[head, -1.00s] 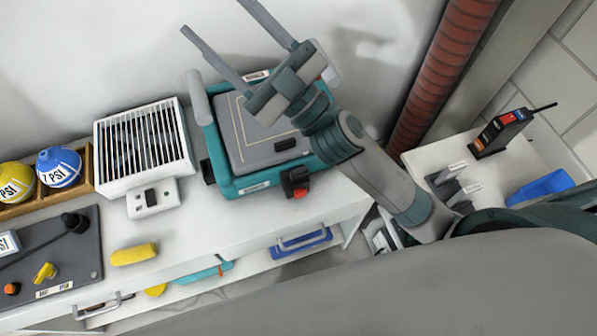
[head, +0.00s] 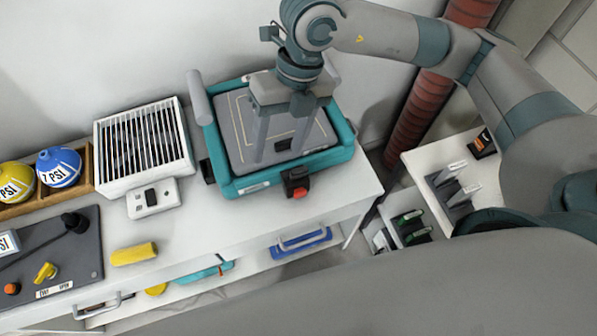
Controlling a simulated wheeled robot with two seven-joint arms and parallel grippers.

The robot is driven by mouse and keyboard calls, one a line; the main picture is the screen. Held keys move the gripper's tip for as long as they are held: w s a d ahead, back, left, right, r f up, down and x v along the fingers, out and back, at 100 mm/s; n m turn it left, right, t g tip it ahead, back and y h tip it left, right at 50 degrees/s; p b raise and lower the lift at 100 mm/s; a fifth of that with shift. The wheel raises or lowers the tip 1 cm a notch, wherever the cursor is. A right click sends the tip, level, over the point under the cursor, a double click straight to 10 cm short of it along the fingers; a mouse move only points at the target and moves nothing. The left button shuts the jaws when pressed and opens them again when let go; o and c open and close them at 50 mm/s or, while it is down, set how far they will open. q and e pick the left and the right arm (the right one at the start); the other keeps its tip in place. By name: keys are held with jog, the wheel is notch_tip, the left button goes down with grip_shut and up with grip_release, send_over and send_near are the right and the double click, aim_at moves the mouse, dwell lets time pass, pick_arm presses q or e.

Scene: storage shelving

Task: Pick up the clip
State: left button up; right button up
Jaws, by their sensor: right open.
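A small black block (head: 284,145), which looks like the clip, lies on the grey panel of the teal case (head: 225,187). My right gripper (head: 279,157) points down over the panel. It is open, with one finger to the left of the block and one to the right. The block shows between the fingers, apart from the left one. I cannot tell how far the fingertips are above the panel. My left gripper is not in view.
A red and black piece (head: 297,183) sits at the case's front edge. A white grille box (head: 145,140) stands to the left. A yellow block (head: 134,254) lies near the bench's front edge. A red ribbed column (head: 405,130) stands behind right.

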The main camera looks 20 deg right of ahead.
jog(key=w+d+m+t+h, duration=0.1)
jog(key=w+d+h, duration=0.1)
jog(key=d, duration=0.3)
jog(key=shift+w+d+r+t+h, duration=0.2)
jog(key=shift+w+t+h, duration=0.1)
jog(key=shift+w, duration=0.5)
jog(key=shift+f, duration=0.1)
jog(key=p, duration=0.5)
send_over(298, 176)
jog(key=w, duration=0.2)
jog(key=f, duration=1.1)
jog(key=shift+w+d+f, duration=0.1)
jog(key=shift+d+f, duration=0.15)
jog(key=shift+d, duration=0.05)
jog(key=shift+f+b, duration=0.3)
